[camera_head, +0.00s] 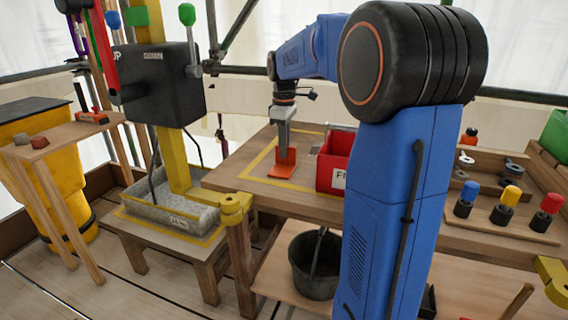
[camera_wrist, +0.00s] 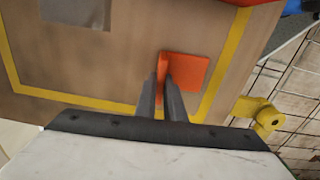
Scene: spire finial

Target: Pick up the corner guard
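The orange corner guard (camera_head: 281,170) is an L-shaped piece on the wooden table, with a flat plate and a thin upright flange. In the wrist view, its flat plate (camera_wrist: 188,72) lies to the right of the flange, inside the yellow border. My gripper (camera_head: 285,150) points straight down over it. In the wrist view, my fingertips (camera_wrist: 163,82) are close together, one on each side of the flange, with orange between them. My gripper looks shut on the flange. The plate appears to rest on the table, and the fingers hide the flange's lower part.
A red bin (camera_head: 338,162) stands just right of my gripper. A grey patch (camera_wrist: 76,12) shows on the table. A stone block tray (camera_head: 170,212) sits on a low stand at left. A black bucket (camera_head: 315,266) stands below the table. Blue, yellow and red capped items stand at right.

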